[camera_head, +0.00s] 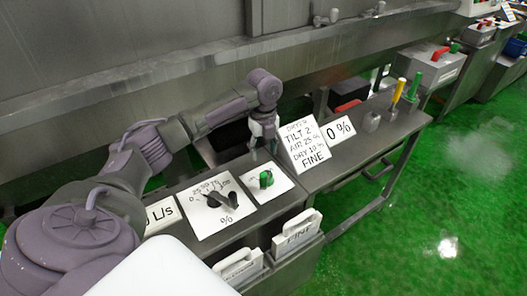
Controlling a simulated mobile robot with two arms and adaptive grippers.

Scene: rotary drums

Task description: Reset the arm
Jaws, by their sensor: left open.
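My left arm comes in from the left and bends down over the bench. My left gripper (264,146) points down, open, just above and behind the panel with the green knob (266,179). I cannot tell whether it touches anything there. A black dial knob (222,199) sits on a white panel marked with numbers and "%", in front and to the left of the gripper. My right gripper is not in view.
A white sign (304,146) reading "TILT 2" and "FINE" stands right beside the gripper, with a "0 %" sign (339,130) behind it. Yellow-handled (398,91) and green-handled tools stand farther right. White-fronted bins (297,233) hang at the bench front. Green floor lies open at right.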

